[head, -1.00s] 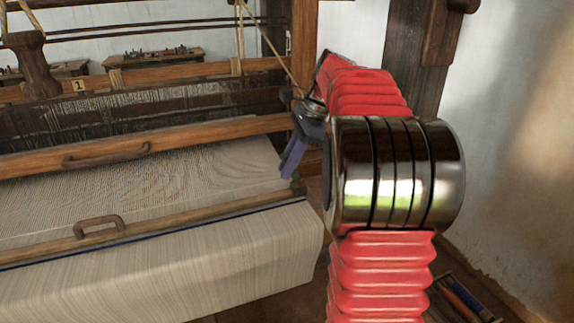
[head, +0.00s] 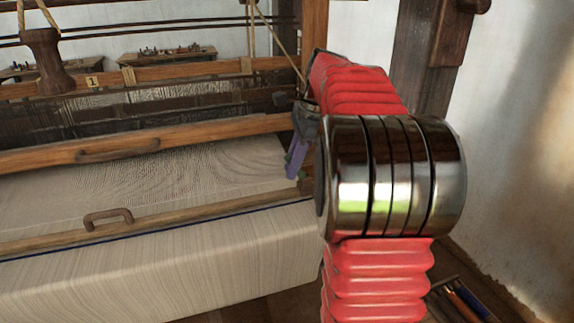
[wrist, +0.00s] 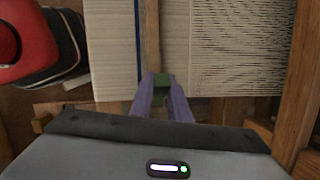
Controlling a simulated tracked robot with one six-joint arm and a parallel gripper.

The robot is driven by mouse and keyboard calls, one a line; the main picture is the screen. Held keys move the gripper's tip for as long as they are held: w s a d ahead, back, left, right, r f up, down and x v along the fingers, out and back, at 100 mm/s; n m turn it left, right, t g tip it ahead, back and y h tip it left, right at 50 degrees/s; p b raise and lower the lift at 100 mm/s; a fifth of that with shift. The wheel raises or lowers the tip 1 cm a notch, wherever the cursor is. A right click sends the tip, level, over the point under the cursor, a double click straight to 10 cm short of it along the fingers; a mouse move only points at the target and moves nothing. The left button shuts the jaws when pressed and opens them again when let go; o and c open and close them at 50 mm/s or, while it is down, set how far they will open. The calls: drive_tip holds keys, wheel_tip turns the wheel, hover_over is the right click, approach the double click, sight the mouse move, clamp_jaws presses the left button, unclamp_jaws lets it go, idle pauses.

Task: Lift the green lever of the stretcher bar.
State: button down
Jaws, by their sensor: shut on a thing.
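The green lever (wrist: 162,81) shows in the wrist view between the tips of my gripper's purple fingers. My gripper (wrist: 161,88) is shut on it. The lever sits at the end of the wooden stretcher bar (wrist: 152,35), which runs away from the gripper along the cloth. In the head view my gripper (head: 292,176) is at the right end of the stretcher bar (head: 200,212), pointing down, partly hidden behind my arm. Most of the lever is hidden there by the fingers.
Pale woven cloth (head: 180,255) hangs over the loom's front. A wooden beam with a handle (head: 190,133) crosses behind the bar. A loom post (head: 314,40) stands close to my arm. Tools (head: 465,300) lie in a tray on the floor at the right.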

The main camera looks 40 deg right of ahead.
drive_tip(key=c, duration=1.7)
unclamp_jaws()
drive_tip(key=shift+r, duration=0.1)
drive_tip(key=v, duration=1.3)
drive_tip(key=shift+s+d+r, duration=0.15)
drive_tip(key=shift+r, duration=0.05)
